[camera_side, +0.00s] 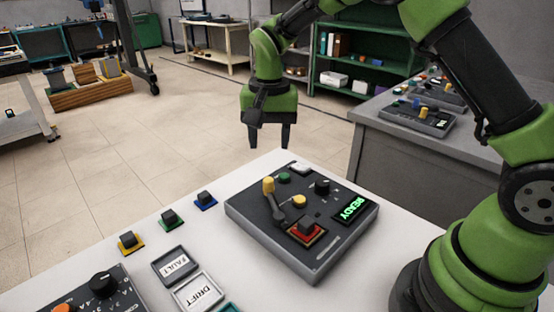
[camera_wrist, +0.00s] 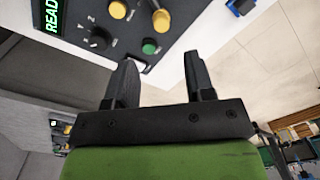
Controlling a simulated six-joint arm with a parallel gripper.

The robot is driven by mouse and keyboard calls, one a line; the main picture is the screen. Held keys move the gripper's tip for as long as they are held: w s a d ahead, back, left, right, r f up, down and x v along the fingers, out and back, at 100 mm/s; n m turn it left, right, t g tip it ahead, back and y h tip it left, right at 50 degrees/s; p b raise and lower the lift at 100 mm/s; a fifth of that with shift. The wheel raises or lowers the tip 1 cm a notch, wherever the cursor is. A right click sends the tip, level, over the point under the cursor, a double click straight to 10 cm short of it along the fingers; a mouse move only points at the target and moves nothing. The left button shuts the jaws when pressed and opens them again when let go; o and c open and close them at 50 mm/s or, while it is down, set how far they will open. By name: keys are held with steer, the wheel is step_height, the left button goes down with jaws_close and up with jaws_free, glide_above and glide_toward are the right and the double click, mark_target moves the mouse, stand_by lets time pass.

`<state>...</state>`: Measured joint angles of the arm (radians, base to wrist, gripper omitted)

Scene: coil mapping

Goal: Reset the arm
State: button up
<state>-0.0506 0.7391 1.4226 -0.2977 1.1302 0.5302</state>
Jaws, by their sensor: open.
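My gripper (camera_side: 268,136) hangs fingers-down past the back edge of the white table in the side view, above the floor and beyond the control panel. In the wrist view my gripper (camera_wrist: 160,82) shows two dark fingers standing wide apart with nothing between them. The control panel (camera_side: 265,245) lies on the table with a lit green READY display (camera_side: 352,208), a yellow-topped lever (camera_side: 270,200), knobs and buttons.
Blocks on yellow (camera_side: 129,243), green (camera_side: 171,219) and blue (camera_side: 205,200) squares stand in a row on the table. FAULT (camera_side: 186,278) and DRIFT (camera_side: 213,305) trays lie at the front. A grey bench (camera_side: 400,155) stands behind right. Open floor lies left of my gripper.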

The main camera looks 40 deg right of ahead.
steer(key=s+r+n+t+y, duration=0.1)
steer(key=s+r+n+t, duration=0.3)
steer(key=s+r, duration=1.1)
steer(key=s+n+t, duration=0.1)
steer(key=s+t, duration=0.2)
steer(key=s, duration=0.5)
steer(key=shift+a+f+y, duration=0.2)
steer(key=shift+a+y, duration=0.15)
steer(key=shift+y, duration=0.05)
steer(key=shift+s, duration=0.1)
